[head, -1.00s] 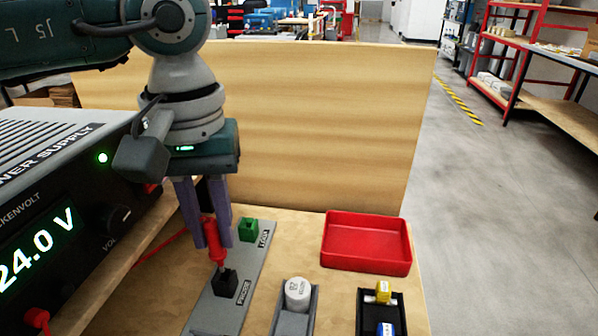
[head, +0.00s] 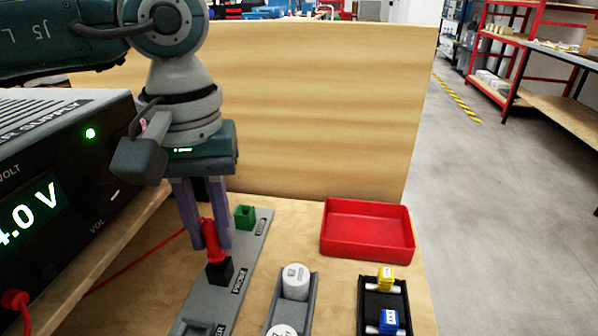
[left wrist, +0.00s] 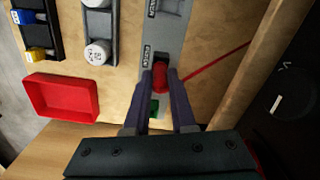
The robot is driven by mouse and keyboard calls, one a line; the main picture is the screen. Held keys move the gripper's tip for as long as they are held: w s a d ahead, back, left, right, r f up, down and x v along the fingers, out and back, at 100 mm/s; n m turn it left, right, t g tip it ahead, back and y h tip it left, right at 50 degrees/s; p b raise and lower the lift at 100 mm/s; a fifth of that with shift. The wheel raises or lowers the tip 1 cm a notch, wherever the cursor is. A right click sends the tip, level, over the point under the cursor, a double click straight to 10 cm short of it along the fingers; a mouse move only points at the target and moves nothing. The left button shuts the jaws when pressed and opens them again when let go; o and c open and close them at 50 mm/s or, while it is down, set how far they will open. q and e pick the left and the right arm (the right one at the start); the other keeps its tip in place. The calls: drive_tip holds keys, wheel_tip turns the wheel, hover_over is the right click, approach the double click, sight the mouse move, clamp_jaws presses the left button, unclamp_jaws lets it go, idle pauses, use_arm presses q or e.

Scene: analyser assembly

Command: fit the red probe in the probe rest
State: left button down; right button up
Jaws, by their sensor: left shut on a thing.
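The red probe (head: 210,236) stands nearly upright, slightly tilted, with a red cable. My left gripper (head: 212,243) is shut on it from above, with a purple finger on each side. The probe's lower end meets the top of the black probe rest (head: 219,271), and its tip is hidden there. In the left wrist view the probe (left wrist: 161,79) shows between the fingertips, over the dark rest (left wrist: 173,61). The rest stands on a grey labelled plate (head: 205,303). My right gripper is in neither view.
A green block (head: 245,217) stands on the plate's far end, close behind the gripper. A power supply (head: 60,180) stands at the left. A red tray (head: 366,257), a grey holder with white round parts (head: 296,281) and a black holder (head: 371,303) stand to the right. A wooden panel (head: 320,110) closes the back.

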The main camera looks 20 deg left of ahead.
use_arm(q)
drive_tip(key=shift+f+b, duration=0.4)
drive_tip(key=shift+b, duration=0.05)
idle(0.6)
drive_tip(key=c, duration=0.7)
unclamp_jaws()
drive_tip(key=shift+o, duration=0.5)
drive_tip(key=shift+o, duration=1.3)
drive_tip(key=shift+r+p, duration=2.4)
drive_tip(key=shift+r, duration=1.15)
